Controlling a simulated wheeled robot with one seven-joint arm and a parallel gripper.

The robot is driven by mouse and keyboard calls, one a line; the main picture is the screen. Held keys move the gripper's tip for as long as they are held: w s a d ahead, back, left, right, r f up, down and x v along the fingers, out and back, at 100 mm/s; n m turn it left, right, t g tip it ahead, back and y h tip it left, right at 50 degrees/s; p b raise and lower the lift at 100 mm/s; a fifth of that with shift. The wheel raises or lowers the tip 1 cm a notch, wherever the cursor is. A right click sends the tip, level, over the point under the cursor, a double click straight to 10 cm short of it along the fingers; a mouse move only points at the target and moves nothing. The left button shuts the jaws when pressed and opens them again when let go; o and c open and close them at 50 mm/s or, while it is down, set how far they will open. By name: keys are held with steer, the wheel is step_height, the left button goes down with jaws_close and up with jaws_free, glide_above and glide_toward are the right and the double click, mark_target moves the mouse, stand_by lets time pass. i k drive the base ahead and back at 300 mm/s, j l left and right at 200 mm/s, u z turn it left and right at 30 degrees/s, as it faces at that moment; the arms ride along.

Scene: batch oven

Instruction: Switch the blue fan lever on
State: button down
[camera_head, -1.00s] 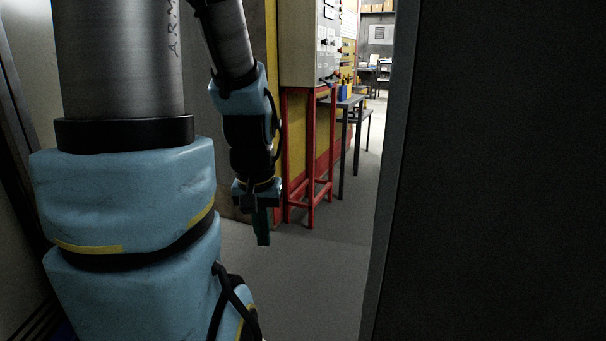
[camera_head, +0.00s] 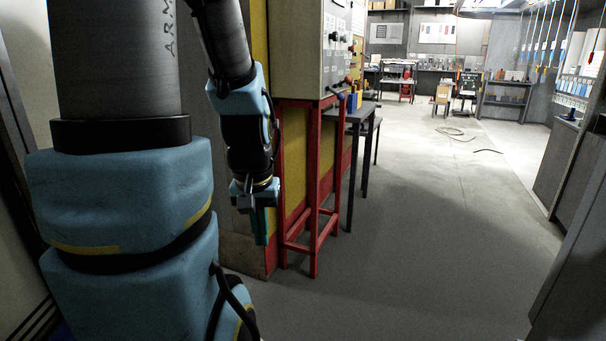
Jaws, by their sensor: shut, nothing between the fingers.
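My gripper (camera_head: 262,226) hangs low at the left of centre, fingers shut and pointing down, with nothing seen between them. It is in front of a red stand (camera_head: 314,190) and left of its legs. A grey control box (camera_head: 300,50) sits on that stand, its face turned to the right and seen at a steep angle. Small dark knobs (camera_head: 333,37) show on its face. A small lever-like part (camera_head: 334,93) sticks out near its lower edge, but its colour is unclear. I cannot tell for sure which part is the blue fan lever.
A dark table (camera_head: 361,112) with blue and yellow bins (camera_head: 354,101) stands behind the red stand. Grey floor (camera_head: 430,240) is open at centre and right. A dark panel (camera_head: 578,270) edges the far right. Workbenches and a chair (camera_head: 467,90) are far back.

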mark_target(340, 96)
steer(key=i, duration=1.35)
steer(key=u, duration=1.1)
